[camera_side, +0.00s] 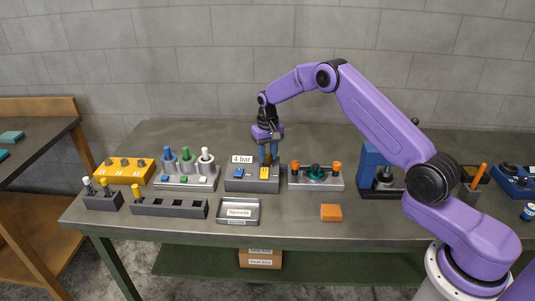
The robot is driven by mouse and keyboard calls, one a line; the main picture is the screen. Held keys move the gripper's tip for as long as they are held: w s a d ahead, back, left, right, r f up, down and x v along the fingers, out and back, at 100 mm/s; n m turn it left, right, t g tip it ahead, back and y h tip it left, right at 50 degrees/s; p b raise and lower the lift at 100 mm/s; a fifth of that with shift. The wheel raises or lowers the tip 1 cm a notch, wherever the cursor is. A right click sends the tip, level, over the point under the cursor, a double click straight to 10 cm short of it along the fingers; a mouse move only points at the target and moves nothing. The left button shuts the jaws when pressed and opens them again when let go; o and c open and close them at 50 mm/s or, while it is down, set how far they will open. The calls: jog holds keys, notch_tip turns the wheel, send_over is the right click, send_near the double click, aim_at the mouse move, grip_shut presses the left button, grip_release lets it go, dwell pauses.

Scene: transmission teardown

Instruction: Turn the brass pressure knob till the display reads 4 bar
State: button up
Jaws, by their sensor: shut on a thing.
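A dark grey control box (252,185) stands mid-table, with a blue block (239,172) and a yellow block (265,172) on its front. A white plate (242,159) at its back left reads "4 bar". My gripper (268,159) points down at the back right of this box, behind the yellow block. Its fingers are closed around the brass knob, which is mostly hidden by them. How far the knob is turned cannot be seen.
A grey fixture (316,183) with orange-topped posts stands close on the right. A fixture with blue, green and white knobs (187,178) stands close on the left. A labelled metal tray (238,219) and an orange block (331,212) lie in front. The table behind the box is clear.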

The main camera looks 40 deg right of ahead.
aim_at(268, 156)
jog(key=shift+n, duration=0.8)
jog(key=o, duration=1)
jog(key=shift+o, duration=0.2)
jog(key=shift+r, duration=0.15)
notch_tip(268, 156, up, 17)
jog(key=shift+r, duration=0.15)
